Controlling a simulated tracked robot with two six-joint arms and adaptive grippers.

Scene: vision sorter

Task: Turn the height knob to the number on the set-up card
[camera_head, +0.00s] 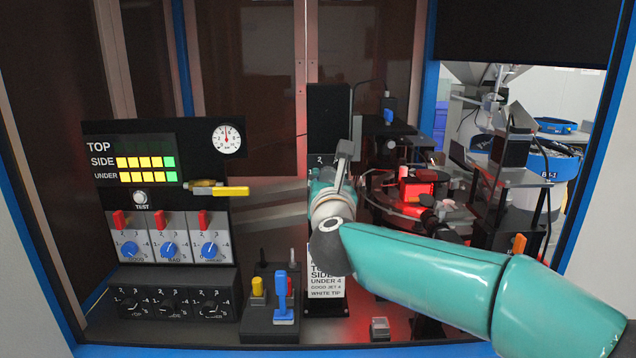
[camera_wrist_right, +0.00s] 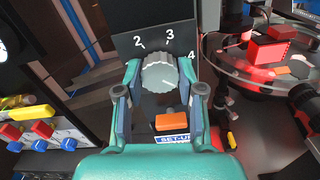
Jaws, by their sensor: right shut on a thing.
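In the right wrist view a grey ribbed knob (camera_wrist_right: 158,73) sits on a dark panel marked 2, 3 and 4. My right gripper (camera_wrist_right: 160,80) is shut on it, one finger at each side. A pale line shows on the knob's face, but I cannot surely tell which number it points to. In the head view my right gripper (camera_head: 341,170) is at the dark column and its arm hides the knob. The set-up card (camera_head: 326,288) is lower on this column. Its readable lines include SIDE, UNDER 4, GOOD JET 4 and WHITE TIP; its upper part is hidden by my arm. My left gripper is not in view.
A panel with blue dials (camera_head: 169,250), red switches and a gauge (camera_head: 226,138) stands at left. A box with yellow, blue and red levers (camera_head: 281,308) stands near the column. A red-lit turntable (camera_head: 395,203) is close on the right.

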